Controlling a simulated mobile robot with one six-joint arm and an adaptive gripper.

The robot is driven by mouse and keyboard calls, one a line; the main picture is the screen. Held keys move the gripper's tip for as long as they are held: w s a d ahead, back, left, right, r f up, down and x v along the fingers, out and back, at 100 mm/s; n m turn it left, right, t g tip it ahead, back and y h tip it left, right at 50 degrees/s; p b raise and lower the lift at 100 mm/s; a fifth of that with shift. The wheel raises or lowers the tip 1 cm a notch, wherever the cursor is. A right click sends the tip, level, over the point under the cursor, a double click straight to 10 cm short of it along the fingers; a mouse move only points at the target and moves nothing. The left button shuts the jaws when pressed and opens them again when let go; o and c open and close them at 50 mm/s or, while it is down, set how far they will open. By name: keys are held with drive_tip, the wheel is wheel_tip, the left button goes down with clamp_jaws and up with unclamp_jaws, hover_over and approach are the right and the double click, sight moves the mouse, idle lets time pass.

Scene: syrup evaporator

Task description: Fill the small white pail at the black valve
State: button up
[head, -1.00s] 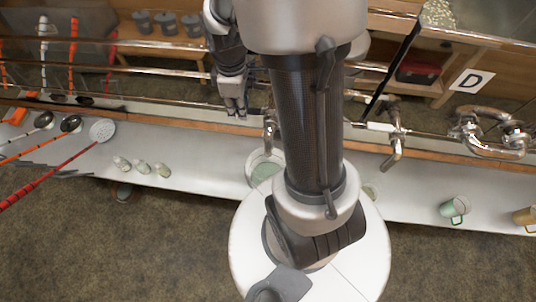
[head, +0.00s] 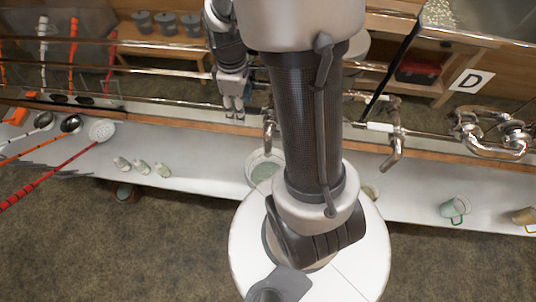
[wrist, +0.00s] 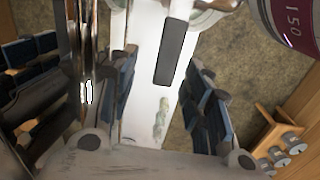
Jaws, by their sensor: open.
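A small white pail (head: 250,172) with a pale greenish inside stands on the white shelf, just left of my arm. A metal spout (head: 268,137) hangs above it in the picture; my arm hides what is beside it. My gripper (head: 234,108) is open, pointing down, up and left of the pail and apart from it. A pale rim at the top of that view may be the pail.
Several long-handled ladles and a skimmer (head: 101,130) lie at left. Small bottles (head: 141,167) stand on the shelf (head: 205,180).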

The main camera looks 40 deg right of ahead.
wheel_tip(320, 180, up, 9)
drive_tip(key=p, duration=0.7)
